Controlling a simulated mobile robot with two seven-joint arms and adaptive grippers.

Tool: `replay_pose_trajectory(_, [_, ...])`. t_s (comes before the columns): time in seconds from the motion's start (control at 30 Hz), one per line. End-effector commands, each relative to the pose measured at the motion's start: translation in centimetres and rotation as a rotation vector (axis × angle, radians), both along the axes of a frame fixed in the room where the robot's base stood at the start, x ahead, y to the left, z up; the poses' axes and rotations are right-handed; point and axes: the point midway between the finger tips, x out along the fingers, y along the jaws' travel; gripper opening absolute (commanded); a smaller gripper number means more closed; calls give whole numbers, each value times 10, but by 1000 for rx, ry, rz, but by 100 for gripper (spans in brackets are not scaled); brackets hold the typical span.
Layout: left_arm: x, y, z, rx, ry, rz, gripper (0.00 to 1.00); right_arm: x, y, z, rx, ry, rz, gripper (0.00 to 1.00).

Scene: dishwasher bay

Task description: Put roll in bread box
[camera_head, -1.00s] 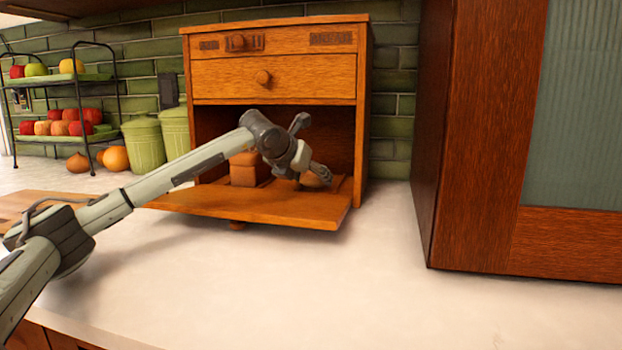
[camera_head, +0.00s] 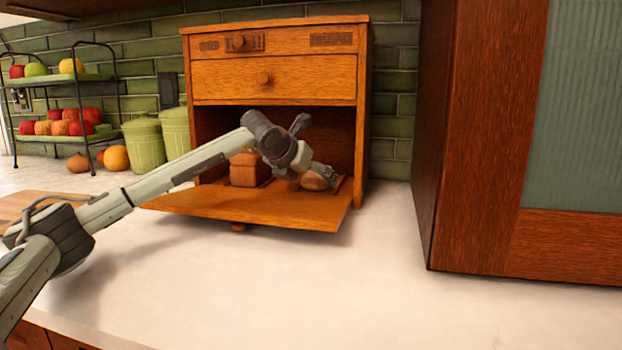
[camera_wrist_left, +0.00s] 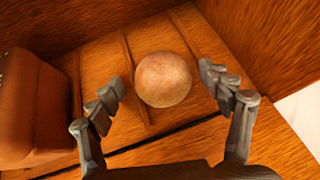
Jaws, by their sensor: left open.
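The bread box (camera_head: 270,78) is a wooden cabinet on the counter, with its lower door (camera_head: 240,207) folded down open. A round brown roll (camera_head: 314,181) sits inside the lower compartment at the right. In the left wrist view the roll (camera_wrist_left: 163,79) rests on the slatted wooden floor, between and just beyond the fingertips. My left gripper (camera_head: 325,174) reaches into the compartment; in the left wrist view its fingers (camera_wrist_left: 163,92) are spread on both sides of the roll, apart from it. My right gripper is not in view.
A brown loaf (camera_head: 246,170) stands in the compartment left of the roll; it also shows in the left wrist view (camera_wrist_left: 30,105). A tall dark wooden cabinet (camera_head: 490,130) stands at the right. Green canisters (camera_head: 144,143) and a fruit rack (camera_head: 65,138) are at the left. The front counter is clear.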

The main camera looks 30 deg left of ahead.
Motion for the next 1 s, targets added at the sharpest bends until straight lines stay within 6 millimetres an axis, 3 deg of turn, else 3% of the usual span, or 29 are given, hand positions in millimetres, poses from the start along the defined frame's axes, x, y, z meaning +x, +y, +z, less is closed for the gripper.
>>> replay_pose_trajectory(0.13, [-7,0,10,0,-3,-1,79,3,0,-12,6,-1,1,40])
replay_pose_trajectory(0.63, [-84,-3,64,1,-5,-1,79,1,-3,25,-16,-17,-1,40])
replay_pose_trajectory(1.0, [-99,-4,75,0,-1,0,79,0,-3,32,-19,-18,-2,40])
